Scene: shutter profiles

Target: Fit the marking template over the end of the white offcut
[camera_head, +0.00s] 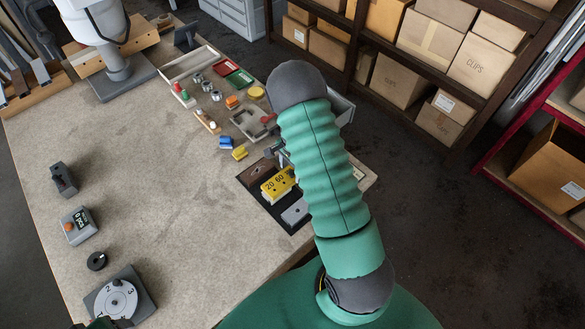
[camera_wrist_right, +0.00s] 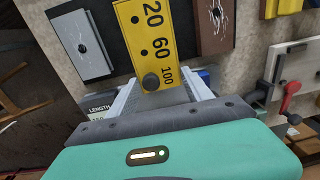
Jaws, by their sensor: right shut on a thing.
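The yellow marking template (camera_head: 278,185), printed 20, 60 and 100, is at the black mat (camera_head: 252,183). It also shows in the right wrist view (camera_wrist_right: 150,45). My right gripper (camera_wrist_right: 162,90) is shut on the template's 100 end; in the head view my own arm hides the fingers. The pale grey-white offcut (camera_head: 296,212) lies at the mat's near end, with a dark mark on its face, and shows left of the template in the wrist view (camera_wrist_right: 82,45). The template is beside it, apart from it. Whether the template is lifted, I cannot tell.
A brown block (camera_head: 257,172) lies on the template's other side. A red-handled clamp (camera_wrist_right: 288,90) stands close to the right gripper. Blue (camera_head: 226,142) and yellow (camera_head: 240,153) small blocks lie further back. The middle of the bench (camera_head: 140,150) is clear.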

